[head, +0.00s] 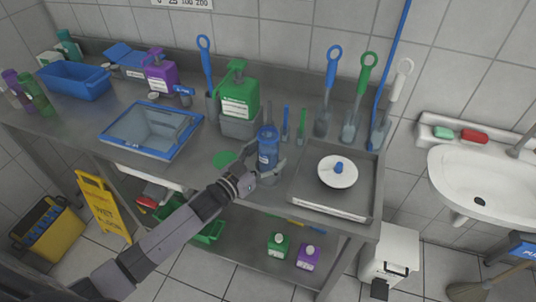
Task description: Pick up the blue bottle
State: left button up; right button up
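The blue bottle (268,144) stands upright near the front edge of the steel table, just left of the grey tray. My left gripper (266,168) comes in from the lower left, with its fingers around the lower part of the bottle, one on each side. Whether the fingers press on the bottle or leave a gap is too small to tell. The bottle's lower part is partly hidden by the gripper. My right gripper is not in view.
A green jug (239,98) stands behind and left of the bottle. The grey tray (308,192) with a white disc (349,175) lies to the right. A blue-rimmed basin (117,148) is to the left. Brushes stand along the back. A sink (500,168) is at far right.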

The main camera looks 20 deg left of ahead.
pick_arm(q)
jog(key=shift+w+d, duration=0.2)
jog(key=shift+w, duration=0.2)
jog(key=shift+s, duration=0.1)
jog(key=shift+c, duration=0.2)
jog(key=shift+c, duration=0.7)
jog(key=c, duration=1.2)
jog(key=shift+r, duration=0.1)
